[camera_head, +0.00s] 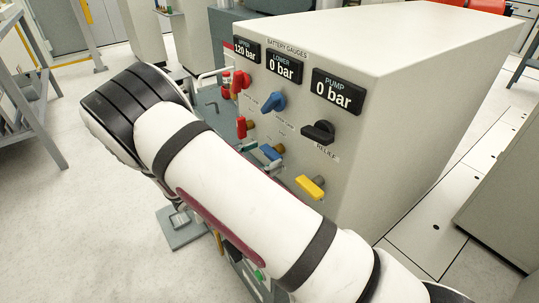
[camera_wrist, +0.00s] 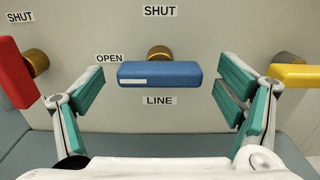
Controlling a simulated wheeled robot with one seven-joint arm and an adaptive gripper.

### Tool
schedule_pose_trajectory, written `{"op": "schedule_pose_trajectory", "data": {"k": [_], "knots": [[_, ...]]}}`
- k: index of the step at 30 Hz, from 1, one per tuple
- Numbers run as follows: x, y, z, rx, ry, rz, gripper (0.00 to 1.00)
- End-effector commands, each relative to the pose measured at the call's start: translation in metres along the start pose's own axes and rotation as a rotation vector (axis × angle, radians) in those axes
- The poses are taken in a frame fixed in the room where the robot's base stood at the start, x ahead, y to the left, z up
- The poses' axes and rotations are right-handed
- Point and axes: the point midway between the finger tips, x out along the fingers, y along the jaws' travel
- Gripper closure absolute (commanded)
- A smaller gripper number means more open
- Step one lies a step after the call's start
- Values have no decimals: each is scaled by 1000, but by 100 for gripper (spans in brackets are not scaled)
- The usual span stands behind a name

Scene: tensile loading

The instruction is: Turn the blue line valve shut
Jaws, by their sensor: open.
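The blue line valve handle (camera_wrist: 158,74) lies level in the wrist view on a brass stem, above a LINE label. A white mark is on its left end, towards the OPEN label (camera_wrist: 109,58); the SHUT label (camera_wrist: 160,12) is above. My gripper (camera_wrist: 163,97) is open, with one teal-padded finger to each side of the handle and a gap on both sides. In the head view the blue line handle (camera_head: 269,152) shows just beyond my arm, close to a teal finger pad; most of my gripper is hidden there.
A red handle (camera_wrist: 14,73) is left of my left finger, and a yellow handle (camera_wrist: 298,76) is close to my right finger. On the panel above are a blue knob (camera_head: 272,103), a black relief knob (camera_head: 318,132) and gauges; the upper reads 120 bar, lower and pump 0 bar.

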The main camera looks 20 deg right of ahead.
Motion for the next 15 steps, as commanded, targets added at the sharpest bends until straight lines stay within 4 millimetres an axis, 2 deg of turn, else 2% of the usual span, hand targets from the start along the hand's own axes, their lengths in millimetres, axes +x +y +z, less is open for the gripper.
{"op": "schedule_pose_trajectory", "data": {"k": [6, 15], "knots": [[19, 0, 0, 1, 0, -1, 13], [22, 0, 0, 1, 0, 1, 13]]}}
